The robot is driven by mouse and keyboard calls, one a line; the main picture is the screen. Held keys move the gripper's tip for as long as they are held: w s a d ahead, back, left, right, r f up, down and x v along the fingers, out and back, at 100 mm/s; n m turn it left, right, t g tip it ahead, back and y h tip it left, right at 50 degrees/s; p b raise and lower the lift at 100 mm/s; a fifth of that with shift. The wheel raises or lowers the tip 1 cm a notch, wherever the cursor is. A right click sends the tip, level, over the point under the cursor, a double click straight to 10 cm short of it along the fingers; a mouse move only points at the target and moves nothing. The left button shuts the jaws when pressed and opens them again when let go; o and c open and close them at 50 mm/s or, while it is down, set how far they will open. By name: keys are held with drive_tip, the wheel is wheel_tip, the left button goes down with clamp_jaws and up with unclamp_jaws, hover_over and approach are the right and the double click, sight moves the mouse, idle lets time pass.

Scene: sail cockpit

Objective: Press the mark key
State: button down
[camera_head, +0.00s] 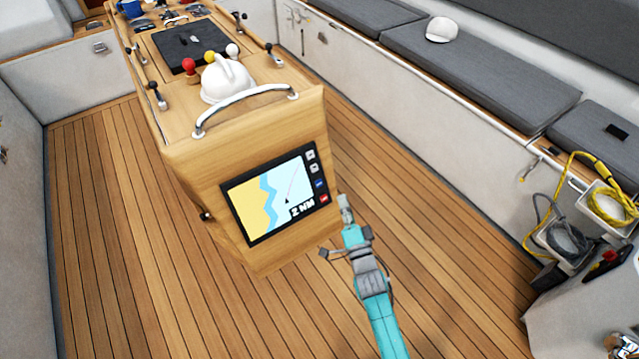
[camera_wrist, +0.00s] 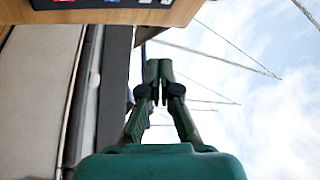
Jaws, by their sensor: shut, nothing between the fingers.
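A chart plotter (camera_head: 236,215) with a black frame is set in the end face of the wooden console. Its screen (camera_head: 287,197) shows a yellow and blue chart. A column of keys runs down its right side: two dark ones with pale symbols, a blue key (camera_head: 320,184) and a red key (camera_head: 324,198). Their labels are too small to read, so I cannot tell which is the mark key. My gripper (camera_head: 344,201) is shut and empty, just right of the red key in the head view, with no visible contact. In the wrist view its fingertips (camera_wrist: 159,66) meet; the plotter's edge (camera_wrist: 130,4) shows at the top.
A steel grab rail (camera_head: 245,98) and a white domed compass cover (camera_head: 222,80) are on top of the console. Plank floor (camera_head: 440,200) lies open to the right. A bench with grey cushions (camera_head: 480,70) and coiled yellow rope (camera_head: 606,203) stand along the right side.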

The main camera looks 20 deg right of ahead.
sight(319, 183)
drive_tip(key=shift+w+r, duration=0.25)
drive_tip(key=shift+w, duration=0.4)
drive_tip(key=shift+w, duration=0.1)
drive_tip(key=w+a+f, duration=0.2)
drive_tip(key=w+f, duration=0.2)
drive_tip(key=w, duration=0.3)
drive_tip(key=shift+a, duration=0.2)
drive_tip(key=shift+w+f, duration=0.1)
drive_tip(key=shift+w, duration=0.05)
idle(1.2)
drive_tip(key=shift+w+a+f, duration=0.1)
drive_tip(key=shift+w+f, duration=0.05)
drive_tip(key=shift+w, duration=0.1)
drive_tip(key=shift+w+a+f, duration=0.1)
drive_tip(key=shift+w+f, duration=0.1)
drive_tip(key=shift+w, duration=0.2)
idle(0.9)
drive_tip(key=shift+s, duration=0.1)
drive_tip(key=shift+s+d+r, duration=0.25)
drive_tip(key=shift+s+r, duration=0.15)
drive_tip(key=shift+s, duration=0.25)
